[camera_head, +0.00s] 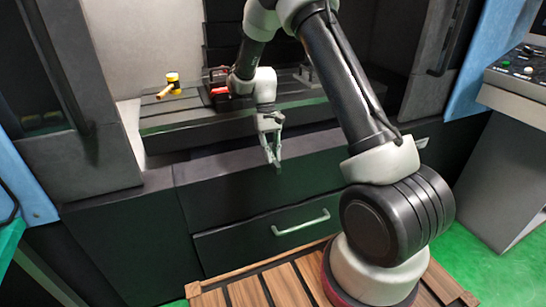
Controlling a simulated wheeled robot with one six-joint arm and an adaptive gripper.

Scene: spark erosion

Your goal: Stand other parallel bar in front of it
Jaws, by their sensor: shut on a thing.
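My gripper (271,154) hangs pointing down in front of the dark machine table (185,130), over the lower cabinet front. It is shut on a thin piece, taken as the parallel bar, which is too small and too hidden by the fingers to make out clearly. A red and black block (219,92) stands on the table behind and left of the gripper, partly covered by my arm. No other parallel bar can be told apart on the table.
A yellow and black cylinder (172,78) and a yellow-orange piece (164,92) are at the table's left end. A small grey fixture (305,74) is at the back right. Open cabinet doors (70,100) flank the table. A control panel (518,70) stands at right.

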